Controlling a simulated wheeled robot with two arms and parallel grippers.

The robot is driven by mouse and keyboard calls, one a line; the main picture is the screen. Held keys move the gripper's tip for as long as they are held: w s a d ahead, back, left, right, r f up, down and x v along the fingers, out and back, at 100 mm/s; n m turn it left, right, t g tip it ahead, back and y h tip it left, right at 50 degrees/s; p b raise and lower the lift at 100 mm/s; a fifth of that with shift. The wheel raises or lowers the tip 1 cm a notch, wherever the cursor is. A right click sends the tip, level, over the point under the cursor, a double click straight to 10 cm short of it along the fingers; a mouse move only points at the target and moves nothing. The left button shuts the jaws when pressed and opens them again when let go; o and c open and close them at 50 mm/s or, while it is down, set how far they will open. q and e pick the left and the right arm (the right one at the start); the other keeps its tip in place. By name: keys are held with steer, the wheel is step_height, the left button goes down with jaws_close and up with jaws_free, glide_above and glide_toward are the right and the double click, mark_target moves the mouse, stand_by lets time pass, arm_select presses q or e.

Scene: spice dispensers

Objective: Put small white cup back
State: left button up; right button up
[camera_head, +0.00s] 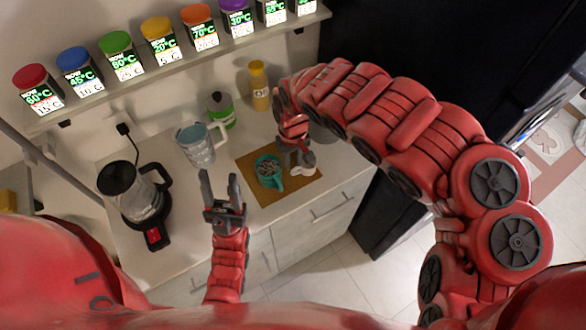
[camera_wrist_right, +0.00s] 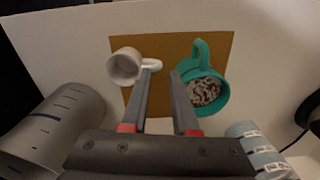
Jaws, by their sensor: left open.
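The small white cup (camera_wrist_right: 124,66) is at the left edge of the brown mat (camera_wrist_right: 165,46) in the right wrist view, its handle at my left fingertip; I cannot tell whether they touch. In the head view the cup (camera_head: 302,169) is partly hidden by my right gripper (camera_head: 297,158). My right gripper (camera_wrist_right: 162,74) has its fingers apart, with nothing visible held between them. A teal mug (camera_wrist_right: 207,92) with grainy contents stands on the mat beside it, also in the head view (camera_head: 269,170).
A grey cylinder (camera_wrist_right: 55,128) is near my right gripper. A shelf (camera_head: 180,72) of spice dispensers hangs above.

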step_height(320, 180, up, 5)
steer(key=p, duration=0.2)
steer(key=shift+p, duration=0.3)
